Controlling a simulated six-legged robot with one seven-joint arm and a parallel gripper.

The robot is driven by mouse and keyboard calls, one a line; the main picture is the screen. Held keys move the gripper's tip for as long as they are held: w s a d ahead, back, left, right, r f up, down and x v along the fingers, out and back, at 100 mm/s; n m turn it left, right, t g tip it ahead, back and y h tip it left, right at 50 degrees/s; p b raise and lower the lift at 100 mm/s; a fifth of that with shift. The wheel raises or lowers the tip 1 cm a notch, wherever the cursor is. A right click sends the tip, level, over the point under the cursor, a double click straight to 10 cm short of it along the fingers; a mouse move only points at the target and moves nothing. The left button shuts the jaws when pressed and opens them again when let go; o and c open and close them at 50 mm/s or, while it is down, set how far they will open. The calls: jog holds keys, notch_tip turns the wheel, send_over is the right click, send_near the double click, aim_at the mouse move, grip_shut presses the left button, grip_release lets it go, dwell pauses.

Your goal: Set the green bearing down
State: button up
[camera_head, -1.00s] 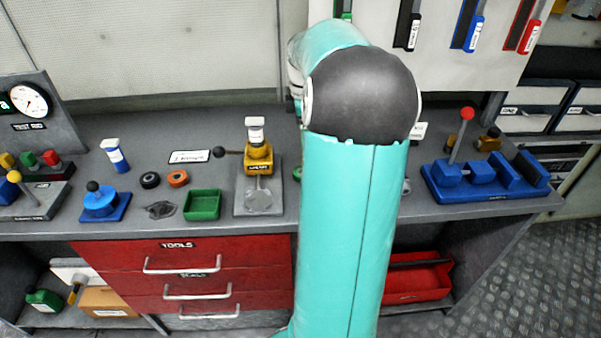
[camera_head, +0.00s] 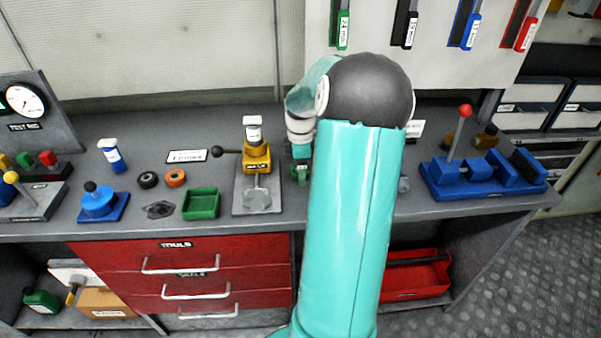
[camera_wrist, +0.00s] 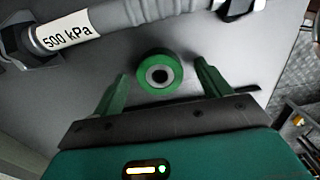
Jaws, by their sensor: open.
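My gripper (camera_wrist: 163,82) is open, with a green finger on each side of the bearing and a visible gap to each. In the head view my gripper (camera_head: 300,172) is low over the bench, just right of the yellow press. My arm hides much of that area, and I cannot make out the bearing there.
The yellow press (camera_head: 256,158) stands left of my gripper, with a green tray (camera_head: 202,204) further left. A blue vise (camera_head: 484,176) with a red-knobbed lever is to the right. In the wrist view, a grey hose labelled 500 kPa (camera_wrist: 68,36) lies beyond the bearing.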

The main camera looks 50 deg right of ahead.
jog(key=c, duration=1.2)
jog(key=shift+r, duration=0.1)
jog(key=shift+r, duration=0.5)
notch_tip(320, 180, up, 2)
jog(key=shift+r, duration=0.2)
jog(key=s+a+r, duration=0.2)
jog(key=a+r, duration=0.7)
jog(key=a, duration=0.5)
jog(key=shift+s+r, duration=0.15)
jog(key=shift+r, duration=0.1)
